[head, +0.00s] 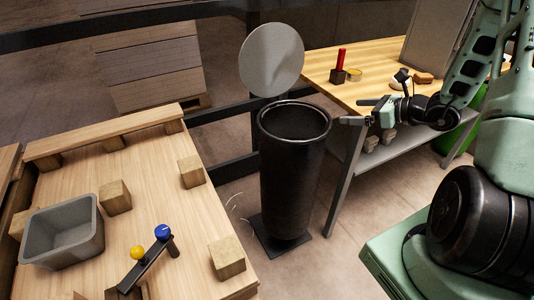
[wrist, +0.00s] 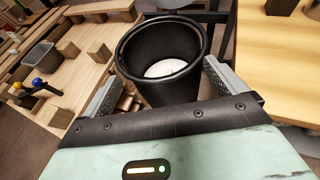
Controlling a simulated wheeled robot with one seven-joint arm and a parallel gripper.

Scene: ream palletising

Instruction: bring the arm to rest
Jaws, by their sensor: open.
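My gripper (head: 358,110) is open and empty in the head view, just right of a tall black bin (head: 288,180). In the wrist view my gripper (wrist: 158,95) has its two fingers spread wide apart, with the bin (wrist: 165,88) seen beyond and between them. Something white (wrist: 166,68) shows inside the bin in the wrist view. My arm reaches in from the right in the head view, bent at the elbow.
A wooden table (head: 385,85) with a red item (head: 341,61) stands behind my gripper. A round grey lid (head: 271,60) stands raised behind the bin. A wooden pallet (head: 75,185) at left bears a grey tub (head: 62,232) and wooden blocks (head: 115,197). Bare floor lies around the bin.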

